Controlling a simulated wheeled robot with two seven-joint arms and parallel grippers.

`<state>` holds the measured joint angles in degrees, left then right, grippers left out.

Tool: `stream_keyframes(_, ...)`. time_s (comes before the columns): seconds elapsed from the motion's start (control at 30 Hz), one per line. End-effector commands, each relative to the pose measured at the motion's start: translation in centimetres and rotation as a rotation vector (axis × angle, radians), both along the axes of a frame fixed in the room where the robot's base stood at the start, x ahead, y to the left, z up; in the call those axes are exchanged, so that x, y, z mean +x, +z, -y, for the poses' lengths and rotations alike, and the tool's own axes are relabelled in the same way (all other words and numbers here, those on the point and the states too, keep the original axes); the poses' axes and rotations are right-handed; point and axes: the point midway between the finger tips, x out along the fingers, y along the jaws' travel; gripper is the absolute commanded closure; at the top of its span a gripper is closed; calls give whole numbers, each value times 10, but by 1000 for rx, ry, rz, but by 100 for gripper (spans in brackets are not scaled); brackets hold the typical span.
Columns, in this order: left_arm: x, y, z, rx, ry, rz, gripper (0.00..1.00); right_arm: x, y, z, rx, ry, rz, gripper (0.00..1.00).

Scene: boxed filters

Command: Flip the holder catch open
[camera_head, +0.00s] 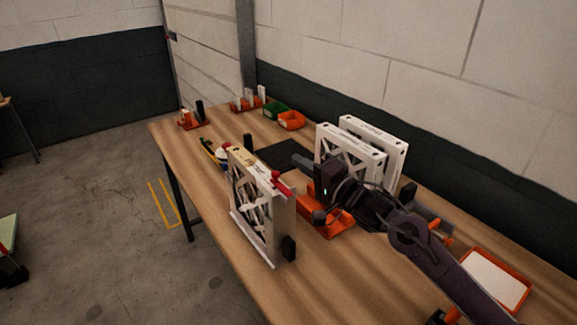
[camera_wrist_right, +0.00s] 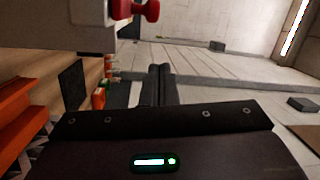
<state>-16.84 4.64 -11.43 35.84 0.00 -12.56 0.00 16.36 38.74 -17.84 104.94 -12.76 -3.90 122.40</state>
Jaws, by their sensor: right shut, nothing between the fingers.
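A pale upright holder (camera_head: 281,225) with a dark lattice face stands near the table's left edge. A red catch (camera_head: 280,186) lies at its top right corner. In the wrist view the red knob of the catch (camera_wrist_right: 134,9) sticks out from the pale holder (camera_wrist_right: 60,22) at the top. My right gripper (camera_head: 299,160) is just right of and behind the catch, pointing left, and looks apart from it. Its two fingers (camera_wrist_right: 160,72) are together with nothing between them. Whether the catch is latched is hard to tell. My left gripper is out of view.
Two white framed filters (camera_head: 362,142) stand behind my right gripper. An orange holder (camera_head: 338,228) sits below it. A black mat (camera_head: 280,154), green bin (camera_head: 275,110) and orange bin (camera_head: 292,121) lie farther back. An orange tray (camera_head: 524,300) is at the front right.

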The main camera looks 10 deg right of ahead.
Motion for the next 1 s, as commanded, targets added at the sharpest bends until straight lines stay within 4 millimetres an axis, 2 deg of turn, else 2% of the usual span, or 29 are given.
stream_keyframes(0.13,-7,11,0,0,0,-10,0,21,6,-13,1,-1,2,100)
stream_keyframes(0.2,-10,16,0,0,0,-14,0,8,1,-19,-1,2,-3,100)
stream_keyframes(0.43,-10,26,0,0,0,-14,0,-9,-6,-33,-1,0,-2,100)
stream_keyframes(1.0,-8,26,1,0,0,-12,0,-9,-8,-35,0,12,2,100)
